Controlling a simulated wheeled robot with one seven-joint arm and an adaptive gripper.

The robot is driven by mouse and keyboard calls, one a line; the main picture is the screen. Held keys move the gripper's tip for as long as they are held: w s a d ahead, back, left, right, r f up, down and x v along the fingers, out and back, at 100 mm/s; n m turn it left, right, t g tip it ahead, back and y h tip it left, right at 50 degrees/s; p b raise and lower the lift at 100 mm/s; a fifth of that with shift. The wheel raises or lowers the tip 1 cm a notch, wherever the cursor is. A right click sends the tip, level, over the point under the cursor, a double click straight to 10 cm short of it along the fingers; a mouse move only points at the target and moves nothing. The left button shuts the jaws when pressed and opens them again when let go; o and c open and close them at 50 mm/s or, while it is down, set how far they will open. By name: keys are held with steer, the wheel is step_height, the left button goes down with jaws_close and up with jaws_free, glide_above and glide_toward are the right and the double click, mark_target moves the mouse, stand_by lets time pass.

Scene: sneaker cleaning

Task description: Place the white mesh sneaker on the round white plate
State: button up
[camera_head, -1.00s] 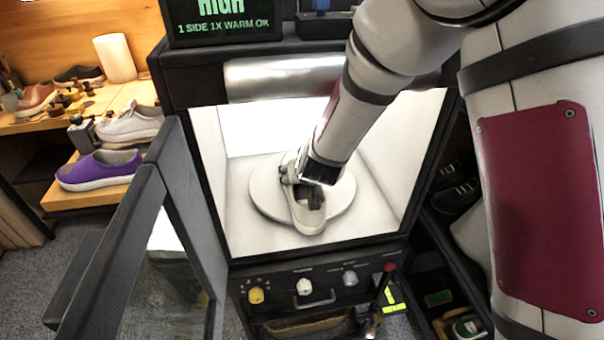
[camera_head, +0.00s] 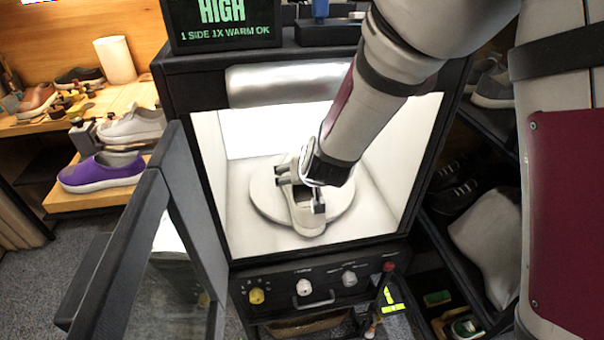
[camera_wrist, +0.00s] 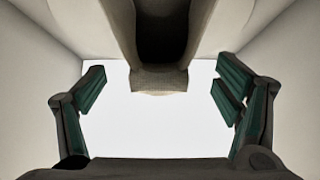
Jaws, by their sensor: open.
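The white mesh sneaker (camera_head: 308,219) sits on the round white plate (camera_head: 262,196) inside the bright white box, with its toe toward the front opening. My gripper (camera_head: 300,189) is open just above the sneaker, its fingers spread on either side. In the wrist view the open gripper (camera_wrist: 159,92) has one green-padded finger at each side, both clear of the sneaker (camera_wrist: 160,80), which shows at the top middle between them. My wrist hides part of the shoe and plate in the head view.
The open glass door (camera_head: 190,205) stands at the box's left edge. A knob panel (camera_head: 320,285) runs below the opening. A purple shoe (camera_head: 100,172) and other shoes stand on a wooden bench at left. Dark shelves with shoes are at right.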

steer(key=p+v, duration=0.1)
steer(key=v, duration=0.5)
steer(key=shift+s+r, duration=0.15)
steer(key=shift+s, duration=0.05)
steer(key=shift+d, duration=0.1)
